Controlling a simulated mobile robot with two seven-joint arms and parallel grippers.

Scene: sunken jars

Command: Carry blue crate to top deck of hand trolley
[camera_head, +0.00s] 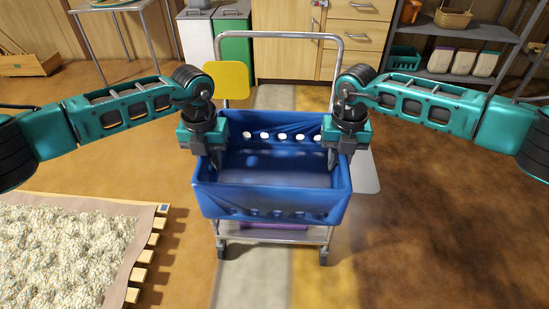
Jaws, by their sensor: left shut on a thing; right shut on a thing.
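The blue crate (272,200) is in the middle of the head view, upright, and looks empty inside. My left gripper (214,160) is shut on its left wall. My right gripper (334,158) is shut on its right wall. The hand trolley (290,236) stands below and behind the crate. Its curved metal handle rises behind the crate and its lower deck and wheels show beneath. The crate hides the top deck, so I cannot tell whether the crate touches it. A purple item (274,226) lies on the lower deck.
A pallet (145,255) with a pale, lumpy load is on the floor at front left. Grey and green bins (233,50) and wooden cabinets (354,38) stand at the back. Shelves (440,76) are at back right. The floor at right is clear.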

